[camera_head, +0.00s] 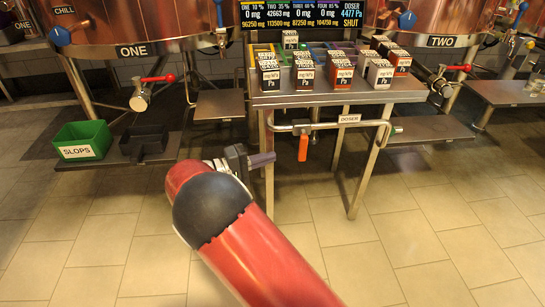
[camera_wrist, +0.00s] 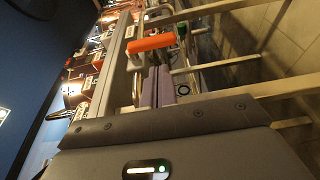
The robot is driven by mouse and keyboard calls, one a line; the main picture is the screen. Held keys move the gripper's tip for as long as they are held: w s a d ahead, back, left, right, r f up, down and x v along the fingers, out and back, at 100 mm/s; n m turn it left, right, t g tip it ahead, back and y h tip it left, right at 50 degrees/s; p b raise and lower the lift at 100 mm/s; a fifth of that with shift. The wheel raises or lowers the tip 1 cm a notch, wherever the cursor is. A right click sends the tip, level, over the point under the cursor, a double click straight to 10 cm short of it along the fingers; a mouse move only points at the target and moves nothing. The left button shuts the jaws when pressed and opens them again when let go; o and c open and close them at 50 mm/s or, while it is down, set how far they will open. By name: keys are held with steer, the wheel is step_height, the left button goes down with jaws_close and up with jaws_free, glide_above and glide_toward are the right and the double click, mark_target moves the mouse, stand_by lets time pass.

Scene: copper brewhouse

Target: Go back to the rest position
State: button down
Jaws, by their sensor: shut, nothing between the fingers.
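My gripper (camera_head: 268,158) is in front of the metal doser table (camera_head: 335,97), below the level of its top and left of the orange doser handle (camera_head: 303,147). Its fingers look closed together, with nothing seen between them. In the wrist view my gripper (camera_wrist: 158,72) points up the picture, with the orange handle (camera_wrist: 151,43) beyond its tips. The gripper seems apart from the handle, but the exact gap is hard to judge.
Several labelled boxes (camera_head: 341,75) stand on the doser table. A green slops bin (camera_head: 83,140) sits on a low shelf at left. Copper vessels marked ONE (camera_head: 133,51) and TWO (camera_head: 441,42) flank the table. The tiled floor (camera_head: 100,230) in front is clear.

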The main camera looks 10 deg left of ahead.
steer(key=v, duration=0.8)
steer(key=s+d+r+m+g+y+p, duration=0.1)
steer(key=d+r+g+y+p, duration=0.4)
steer(key=d, duration=0.7)
steer(key=s+d+r+m+g+y, duration=0.25)
steer(key=d+r, duration=0.45)
steer(key=d, duration=0.5)
steer(key=s+d+r+m+t+y+p, duration=0.1)
steer(key=s+d+r+y+p, duration=0.2)
steer(key=s, duration=0.6)
steer(key=s+d+r+m+t+y+p, duration=0.2)
steer(key=s+d+r+y+p, duration=0.1)
steer(key=s, duration=0.7)
steer(key=shift+d+r+y, duration=0.85)
steer(key=shift+d+r, duration=0.35)
steer(key=shift+d, duration=0.7)
steer(key=shift+t, duration=0.25)
